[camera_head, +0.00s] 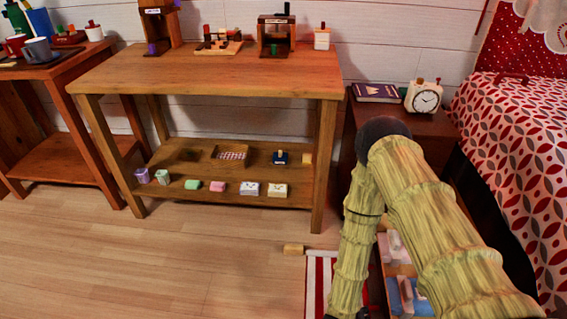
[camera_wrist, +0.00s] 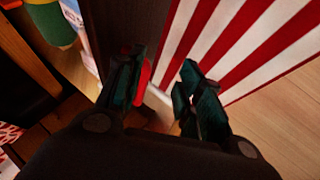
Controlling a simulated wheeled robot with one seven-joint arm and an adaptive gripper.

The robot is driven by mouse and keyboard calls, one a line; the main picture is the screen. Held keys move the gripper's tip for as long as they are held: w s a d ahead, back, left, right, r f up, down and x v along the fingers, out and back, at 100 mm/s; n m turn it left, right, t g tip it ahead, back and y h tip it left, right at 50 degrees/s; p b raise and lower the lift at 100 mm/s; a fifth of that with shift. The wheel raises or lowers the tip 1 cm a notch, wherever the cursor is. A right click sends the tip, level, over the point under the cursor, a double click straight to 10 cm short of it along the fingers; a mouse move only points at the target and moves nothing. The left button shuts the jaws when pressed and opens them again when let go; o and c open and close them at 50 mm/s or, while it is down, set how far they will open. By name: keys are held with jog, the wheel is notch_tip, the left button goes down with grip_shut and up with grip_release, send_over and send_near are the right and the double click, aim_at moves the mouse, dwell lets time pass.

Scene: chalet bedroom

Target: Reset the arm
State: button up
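My arm, with a bamboo-like surface, reaches over the nightstand (camera_head: 438,128) at the right of the head view and bends down toward the floor. My gripper (camera_wrist: 165,85) shows in the wrist view with its two dark green fingers apart and a gap between them. A small red thing (camera_wrist: 145,78) shows right beside the left finger; I cannot tell what it is or whether it touches the finger. Nothing is clearly held.
A red-and-white striped rug (camera_head: 318,283) lies below my arm. A small wooden block (camera_head: 293,249) lies on the floor. An alarm clock (camera_head: 423,97) and a book (camera_head: 377,92) are on the nightstand. The bed (camera_head: 520,150) is close at right. The floor at left is clear.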

jog(key=s+a+r+g+y+b, duration=0.1)
jog(key=s+r+g+y, duration=0.15)
jog(key=s, duration=0.65)
jog(key=s+a+r+g+y+b, duration=0.1)
jog(key=s+r+g+y+b, duration=0.15)
jog(key=s, duration=0.65)
notch_tip(320, 180, up, 31)
jog(key=p, duration=3.3)
jog(key=shift+d+y, duration=0.25)
jog(key=shift+y, duration=0.05)
jog(key=shift+s, duration=0.1)
